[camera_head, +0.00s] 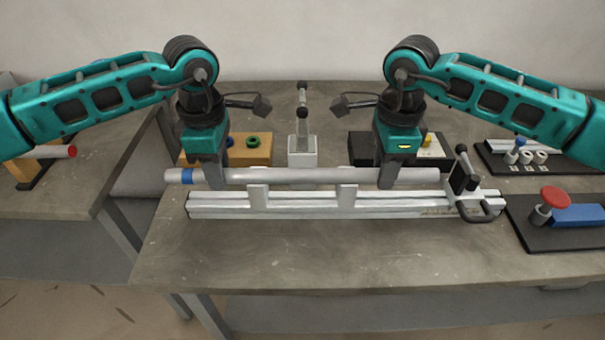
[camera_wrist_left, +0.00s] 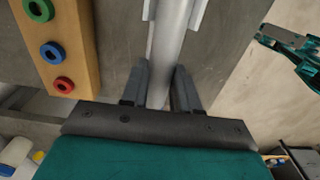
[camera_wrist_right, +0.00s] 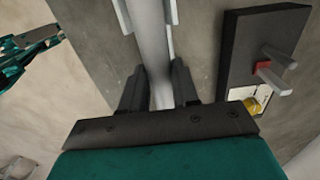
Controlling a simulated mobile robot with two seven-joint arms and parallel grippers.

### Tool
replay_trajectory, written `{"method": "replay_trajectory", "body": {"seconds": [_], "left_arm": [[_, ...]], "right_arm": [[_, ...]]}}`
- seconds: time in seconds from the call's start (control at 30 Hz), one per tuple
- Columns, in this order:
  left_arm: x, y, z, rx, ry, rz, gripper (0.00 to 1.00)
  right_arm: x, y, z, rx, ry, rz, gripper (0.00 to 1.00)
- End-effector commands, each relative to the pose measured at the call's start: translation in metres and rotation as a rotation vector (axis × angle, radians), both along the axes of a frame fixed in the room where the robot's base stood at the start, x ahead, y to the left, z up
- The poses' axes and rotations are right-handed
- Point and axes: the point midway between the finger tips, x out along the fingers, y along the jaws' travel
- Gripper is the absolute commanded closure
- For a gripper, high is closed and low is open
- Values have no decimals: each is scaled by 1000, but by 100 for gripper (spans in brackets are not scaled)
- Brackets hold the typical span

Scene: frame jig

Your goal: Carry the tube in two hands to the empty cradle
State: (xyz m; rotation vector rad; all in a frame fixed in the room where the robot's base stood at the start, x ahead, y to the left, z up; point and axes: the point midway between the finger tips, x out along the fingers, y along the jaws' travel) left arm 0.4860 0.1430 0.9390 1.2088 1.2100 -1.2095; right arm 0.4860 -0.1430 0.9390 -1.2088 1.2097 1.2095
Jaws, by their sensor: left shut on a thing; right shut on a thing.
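The long grey tube (camera_head: 290,176) has a blue band near its left end and lies level across the picture. My left gripper (camera_head: 216,184) is shut on it near the blue band. My right gripper (camera_head: 390,183) is shut on it near the right end. The cradle is a pale metal rail (camera_head: 300,208) with two upright supports (camera_head: 258,197) (camera_head: 347,197). The tube is at the support tops. In the left wrist view (camera_wrist_left: 198,12) and right wrist view (camera_wrist_right: 124,14), support edges show on both sides of the tube. I cannot tell whether it touches them.
A black-handled clamp (camera_head: 463,180) stands at the rail's right end. Behind are a wooden block with rings (camera_head: 258,152), a white post stand (camera_head: 302,148) and a black box (camera_head: 360,146). A red-knobbed fixture (camera_head: 553,200) is at right. The front tabletop is clear.

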Motion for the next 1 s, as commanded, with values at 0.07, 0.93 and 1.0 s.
{"method": "replay_trajectory", "body": {"seconds": [0.07, 0.93, 1.0], "left_arm": [[0, 0, 0, 0, 0, 0, 100], [0, 0, 44, -1, -1, 0, 100], [0, 0, 49, -1, -1, 0, 100]], "right_arm": [[0, 0, 0, 0, 0, 0, 100], [0, 0, 44, 1, -1, 0, 100], [0, 0, 49, 1, -1, 0, 100]]}}
